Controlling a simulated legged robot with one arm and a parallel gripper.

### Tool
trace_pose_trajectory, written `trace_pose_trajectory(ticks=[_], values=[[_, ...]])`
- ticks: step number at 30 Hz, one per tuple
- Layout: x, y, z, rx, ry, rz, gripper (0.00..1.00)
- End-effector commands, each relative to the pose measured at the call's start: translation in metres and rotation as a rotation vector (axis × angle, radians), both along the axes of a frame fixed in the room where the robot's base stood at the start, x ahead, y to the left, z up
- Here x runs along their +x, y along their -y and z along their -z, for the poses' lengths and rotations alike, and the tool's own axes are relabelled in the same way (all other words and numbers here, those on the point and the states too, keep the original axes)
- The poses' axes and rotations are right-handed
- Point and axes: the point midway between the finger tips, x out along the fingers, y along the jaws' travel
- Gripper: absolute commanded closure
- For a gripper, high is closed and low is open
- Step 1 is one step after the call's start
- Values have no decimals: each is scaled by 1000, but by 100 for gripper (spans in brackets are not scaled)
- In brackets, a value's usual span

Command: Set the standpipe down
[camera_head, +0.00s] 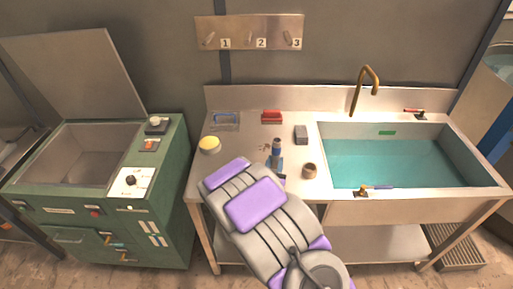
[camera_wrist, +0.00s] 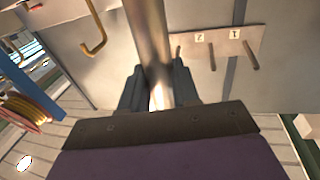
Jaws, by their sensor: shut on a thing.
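The standpipe (camera_wrist: 148,38) is a shiny metal tube. In the wrist view it stands between the two dark fingers of my gripper (camera_wrist: 158,88) and runs out past the top edge of the picture. My gripper is shut on it. In the head view my gripper (camera_head: 276,163) is over the front middle of the steel counter (camera_head: 232,166), left of the sink basin. Only a short upright piece shows at the gripper there, and my arm hides the counter's front edge. I cannot tell whether the standpipe's lower end touches the counter.
The sink (camera_head: 375,156) holds teal water, with a brass tap (camera_head: 366,82) behind. A brown cup (camera_head: 310,171) stands close right of my gripper. A grey block (camera_head: 300,134), red item (camera_head: 271,117), yellow-topped tub (camera_head: 210,145) and blue-framed tray (camera_head: 225,120) are on the counter. A numbered hook plate (camera_head: 249,32) hangs above.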

Motion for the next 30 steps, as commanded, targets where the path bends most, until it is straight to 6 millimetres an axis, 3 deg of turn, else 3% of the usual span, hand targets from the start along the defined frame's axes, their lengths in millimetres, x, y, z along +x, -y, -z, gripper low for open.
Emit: trace_pose_trajectory(ticks=[3, 6, 10, 16, 25, 30], values=[[-25, -8, 17, -12, 0, 35, 100], [-38, -6, 24, -16, 6, 56, 100], [-41, -5, 26, -9, 12, 65, 100], [-17, -26, 29, 3, 17, 67, 100], [23, -92, 37, -6, 13, 63, 100], [43, -116, 38, -5, 16, 65, 100]])
